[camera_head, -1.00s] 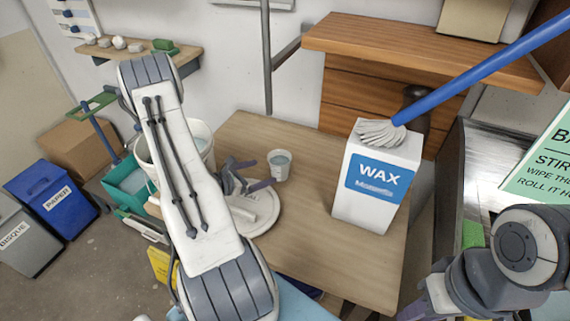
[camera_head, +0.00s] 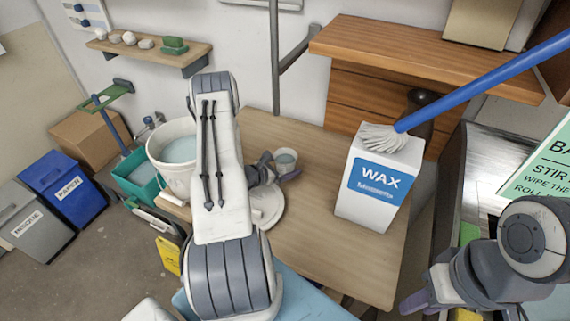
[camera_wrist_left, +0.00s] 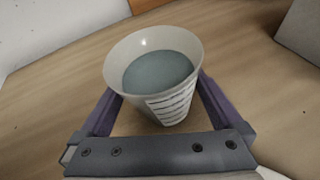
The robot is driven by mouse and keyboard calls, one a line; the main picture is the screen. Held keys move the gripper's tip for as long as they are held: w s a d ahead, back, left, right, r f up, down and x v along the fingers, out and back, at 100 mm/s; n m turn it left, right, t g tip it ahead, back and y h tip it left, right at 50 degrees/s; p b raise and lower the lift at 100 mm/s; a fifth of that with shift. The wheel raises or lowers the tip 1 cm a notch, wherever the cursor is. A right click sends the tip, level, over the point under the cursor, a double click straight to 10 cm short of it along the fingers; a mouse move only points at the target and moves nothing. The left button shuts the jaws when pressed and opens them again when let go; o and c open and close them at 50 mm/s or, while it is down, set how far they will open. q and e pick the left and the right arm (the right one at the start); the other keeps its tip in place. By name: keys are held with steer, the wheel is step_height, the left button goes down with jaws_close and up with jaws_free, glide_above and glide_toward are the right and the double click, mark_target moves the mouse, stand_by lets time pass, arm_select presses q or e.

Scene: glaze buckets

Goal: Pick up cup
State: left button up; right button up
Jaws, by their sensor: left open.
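A small pale cup (camera_head: 285,158) holding grey-blue liquid stands on the wooden table (camera_head: 345,268). In the left wrist view the cup (camera_wrist_left: 158,105) has a striped white label on its near side. My left gripper (camera_head: 278,169) is open at the cup. In the wrist view its purple fingers lie to either side of the cup's lower part, with the cup between them; contact is not clear. My right gripper (camera_head: 418,303) is at the lower right, away from the cup, and its opening is hard to make out.
A white bucket (camera_head: 168,165) stands left of my left arm. A pale round disc (camera_head: 268,208) lies near the cup.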

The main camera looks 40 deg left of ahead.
arm_select(q)
steer(key=c, duration=1.4)
steer(key=shift+r, duration=0.25)
steer(key=shift+r+b, duration=0.65)
steer(key=shift+r, duration=0.5)
steer(key=d+r+b, duration=0.4)
steer(key=d+r, duration=0.4)
steer(key=d, duration=0.3)
steer(key=shift+s+d, duration=0.25)
steer(key=shift+d, duration=0.05)
